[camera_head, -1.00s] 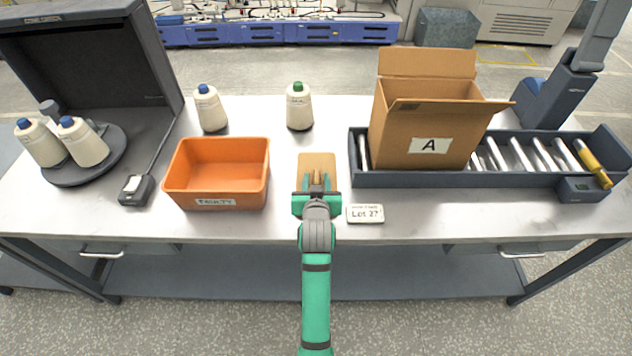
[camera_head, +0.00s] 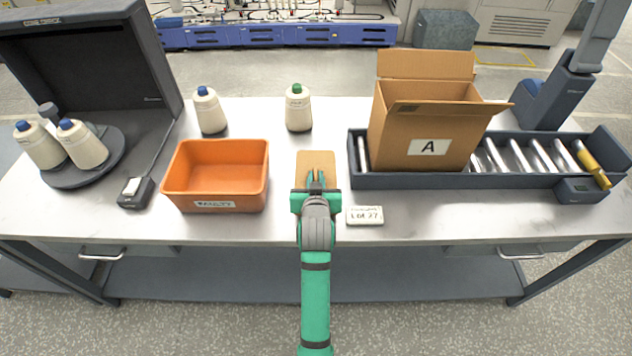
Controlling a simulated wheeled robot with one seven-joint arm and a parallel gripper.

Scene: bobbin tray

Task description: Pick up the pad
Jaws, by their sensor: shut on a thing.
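The pad (camera_head: 316,159) is a flat tan rectangle at the front middle of the table, between the orange bin and the white Lot 27 tag. My gripper (camera_head: 316,178) reaches in from the front edge, with its fingers over the near part of the pad. The fingers are close together and shut on the pad. They and the green gripper body hide the pad's near edge. I cannot tell whether the pad is clear of the tabletop.
The orange bin (camera_head: 215,203) is left of my gripper, the Lot 27 tag (camera_head: 365,216) right. Cones stand behind (camera_head: 298,112) and (camera_head: 210,115). The box marked A (camera_head: 410,148) sits on a roller conveyor (camera_head: 400,181) at right. Bare table (camera_head: 255,115) lies between the cones.

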